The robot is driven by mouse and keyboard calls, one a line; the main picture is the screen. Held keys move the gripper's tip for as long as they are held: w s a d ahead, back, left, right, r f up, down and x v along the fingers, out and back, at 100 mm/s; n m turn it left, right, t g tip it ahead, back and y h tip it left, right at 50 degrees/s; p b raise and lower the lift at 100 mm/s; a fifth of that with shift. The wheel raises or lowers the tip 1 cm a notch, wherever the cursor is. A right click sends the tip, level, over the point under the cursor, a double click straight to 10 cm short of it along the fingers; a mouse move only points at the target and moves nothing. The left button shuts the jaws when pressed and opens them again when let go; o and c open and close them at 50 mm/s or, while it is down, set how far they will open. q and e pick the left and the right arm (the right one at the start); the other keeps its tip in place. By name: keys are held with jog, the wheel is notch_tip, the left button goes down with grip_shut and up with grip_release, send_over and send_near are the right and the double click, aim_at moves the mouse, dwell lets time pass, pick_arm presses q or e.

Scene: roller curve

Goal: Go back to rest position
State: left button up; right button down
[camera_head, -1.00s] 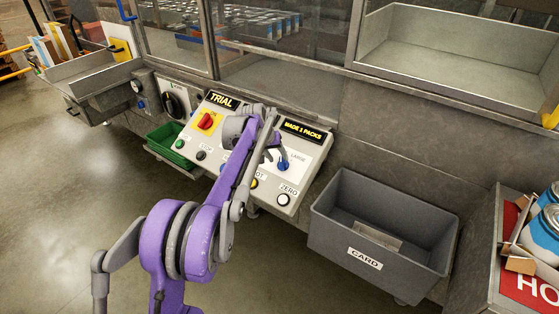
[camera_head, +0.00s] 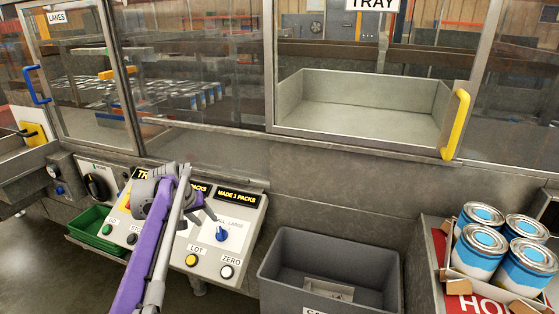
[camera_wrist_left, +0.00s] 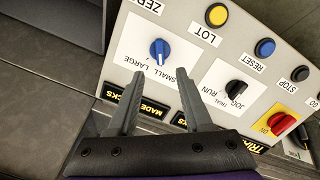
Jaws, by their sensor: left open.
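My left gripper (camera_head: 203,209) is over the control panel (camera_head: 244,240), its purple arm coming in from below. In the left wrist view the gripper (camera_wrist_left: 160,100) shows two grey fingers spread apart with nothing between them. Beyond the fingertips is the blue small/large knob (camera_wrist_left: 160,50), which also shows in the head view (camera_head: 222,234). The fingers look apart from the knob. The black jog/run knob (camera_wrist_left: 236,88) is to the right of the fingers in the wrist view. The arm hides part of the panel in the head view. My right gripper is not in view.
A grey bin (camera_head: 277,270) stands right of the panel. A green bin (camera_head: 91,229) is at left. A window with a yellow handle (camera_head: 455,124) fronts the grey tray (camera_head: 365,119).

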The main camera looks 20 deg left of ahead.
pick_arm(q)
jog(key=s+d+r+m+p, duration=0.2)
jog(key=s+d, duration=1.1)
jog(key=s+d+f+m, duration=0.1)
jog(key=s+d+f, duration=0.2)
jog(key=s, duration=0.3)
jog(key=s+d+f+m+p, duration=0.1)
jog(key=s+d+f, duration=0.1)
jog(key=s, duration=0.5)
jog(key=s+d+f+m+p, duration=0.1)
jog(key=s+d+f, duration=0.2)
jog(key=s, duration=0.4)
jog(key=shift+s+d+f+y, duration=0.15)
jog(key=shift+d+f+y, duration=0.2)
jog(key=shift+f, duration=0.3)
